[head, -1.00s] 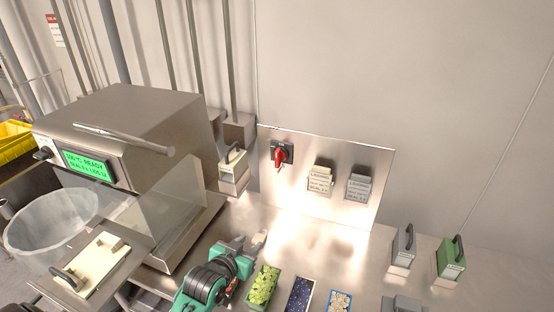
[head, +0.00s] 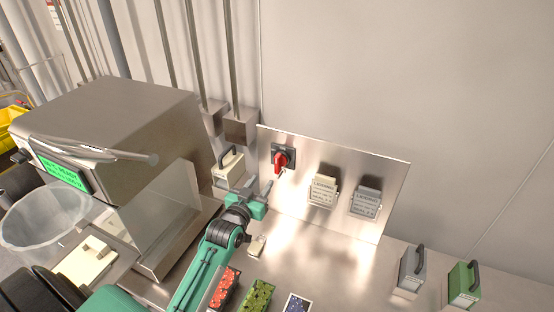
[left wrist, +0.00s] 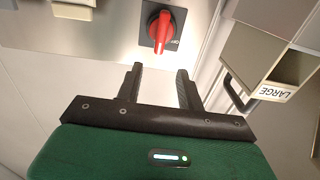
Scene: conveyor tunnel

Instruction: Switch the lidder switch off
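The lidder switch is a red rotary knob (head: 281,161) on a dark square plate, mounted on a steel panel (head: 384,230). In the left wrist view the red knob (left wrist: 161,31) sits just beyond my fingertips, its handle nearly upright in the picture with a slight tilt. My left gripper (head: 262,200) is in front of and below the knob in the head view. In the left wrist view the left gripper (left wrist: 160,78) is open and empty, its two dark fingers apart and not touching the knob. My right gripper is not in view.
Two lidded boxes (head: 322,190) (head: 366,202) hang right of the knob. A cream box (head: 229,170) stands to its left, beside the steel machine (head: 120,130). Grey (head: 411,268) and green (head: 464,284) handled boxes stand at right. Several colourful packs lie in front.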

